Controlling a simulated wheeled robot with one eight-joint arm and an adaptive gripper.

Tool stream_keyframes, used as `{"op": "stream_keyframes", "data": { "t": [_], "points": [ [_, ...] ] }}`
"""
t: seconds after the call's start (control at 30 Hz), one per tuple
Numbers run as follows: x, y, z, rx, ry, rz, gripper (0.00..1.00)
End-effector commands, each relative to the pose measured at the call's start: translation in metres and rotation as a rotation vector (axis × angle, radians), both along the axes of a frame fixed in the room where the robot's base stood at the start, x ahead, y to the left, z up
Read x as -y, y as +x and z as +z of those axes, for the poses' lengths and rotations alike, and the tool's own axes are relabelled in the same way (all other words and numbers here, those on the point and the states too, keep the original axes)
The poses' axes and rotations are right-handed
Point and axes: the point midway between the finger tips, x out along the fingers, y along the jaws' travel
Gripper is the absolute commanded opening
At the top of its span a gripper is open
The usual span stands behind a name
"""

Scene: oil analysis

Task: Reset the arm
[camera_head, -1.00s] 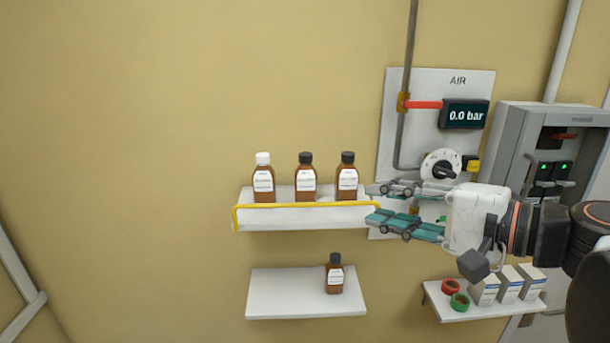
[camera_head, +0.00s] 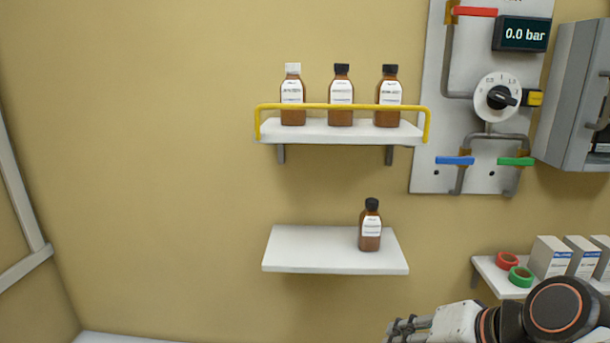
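My gripper (camera_head: 408,328) shows at the bottom edge of the head view, right of the middle, pointing left. It is partly cut off by the frame edge, so whether its fingers are open or shut cannot be told. It is below the lower white shelf (camera_head: 310,252) and apart from it. No bottle is seen in it. My arm's dark wrist runs off to the lower right.
One brown bottle (camera_head: 370,228) stands on the lower shelf. Three more stand on the upper shelf (camera_head: 330,132) behind a yellow rail (camera_head: 340,106). A valve panel (camera_head: 433,175) is at right. A side shelf (camera_head: 495,280) holds tape rolls and boxes near my arm.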

Motion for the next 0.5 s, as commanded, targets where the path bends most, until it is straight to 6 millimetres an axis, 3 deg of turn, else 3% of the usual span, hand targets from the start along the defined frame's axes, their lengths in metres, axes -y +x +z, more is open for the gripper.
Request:
{"op": "stream_keyframes", "data": {
  "t": [0.03,0.1,0.5],
  "points": [
    [0.001,-0.002,-0.03,0.001,-0.043,0.017,0.28],
    [0.005,-0.004,-0.056,0.005,-0.109,0.039,0.28],
    [0.029,-0.011,-0.182,0.058,-0.476,0.176,0.28]
  ]
}}
